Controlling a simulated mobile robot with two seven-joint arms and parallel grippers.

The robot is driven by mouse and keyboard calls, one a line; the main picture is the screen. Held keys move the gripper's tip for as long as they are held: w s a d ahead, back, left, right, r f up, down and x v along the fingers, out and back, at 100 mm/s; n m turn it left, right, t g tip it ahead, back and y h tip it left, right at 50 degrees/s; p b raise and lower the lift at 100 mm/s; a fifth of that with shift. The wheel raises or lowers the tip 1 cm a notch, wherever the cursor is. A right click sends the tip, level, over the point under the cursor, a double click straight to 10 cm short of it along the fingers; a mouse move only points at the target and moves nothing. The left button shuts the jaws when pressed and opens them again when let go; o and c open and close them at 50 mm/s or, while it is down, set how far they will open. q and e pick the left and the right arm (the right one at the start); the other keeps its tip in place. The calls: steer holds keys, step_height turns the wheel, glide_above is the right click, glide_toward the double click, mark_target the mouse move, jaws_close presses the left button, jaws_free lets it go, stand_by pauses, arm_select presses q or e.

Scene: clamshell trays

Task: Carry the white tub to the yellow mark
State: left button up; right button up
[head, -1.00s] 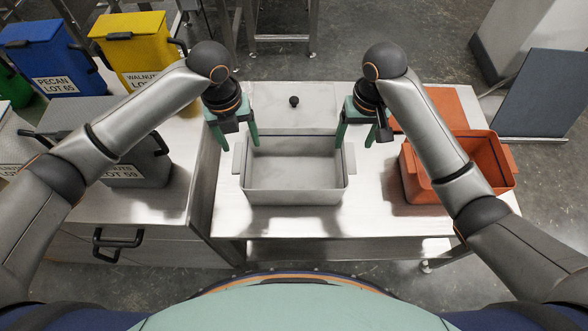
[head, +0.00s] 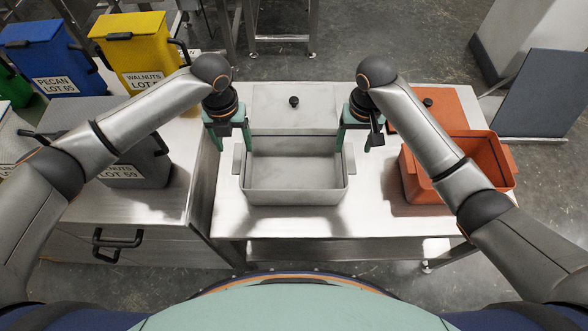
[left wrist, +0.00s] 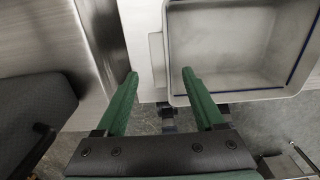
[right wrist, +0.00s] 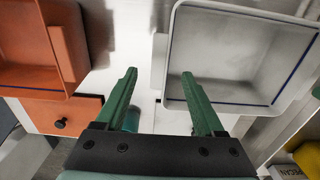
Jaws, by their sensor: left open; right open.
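The white tub (head: 293,197), pale and open-topped, sits upright on the steel table and looks empty. It has a side handle at its left (head: 237,159) and right (head: 350,158). My left gripper (head: 234,145) is open above the left handle, which shows just beyond the fingertips in the left wrist view (left wrist: 157,60). My right gripper (head: 354,146) is open above the right handle, which shows just beyond the fingertips in the right wrist view (right wrist: 158,60). Neither gripper holds anything. I see no yellow mark on the table.
A pale lid (head: 294,93) with a black knob lies behind the tub. An orange tub (head: 425,188) and orange lid (head: 450,103) are at the right. Grey (head: 150,172), yellow (head: 143,50) and blue (head: 40,50) bins stand left. Bare table lies in front of the tub.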

mark_target(238, 157)
arm_select(q)
step_height(238, 157, down, 7)
steer(key=shift+r, duration=0.15)
arm_select(e)
step_height(238, 157, down, 7)
steer(key=shift+r, duration=0.15)
arm_select(q)
steer(key=shift+c, duration=0.2)
arm_select(e)
steer(key=shift+c, duration=0.3)
arm_select(q)
jaws_close()
arm_select(e)
jaws_close()
arm_select(q)
steer(key=shift+r, duration=0.1)
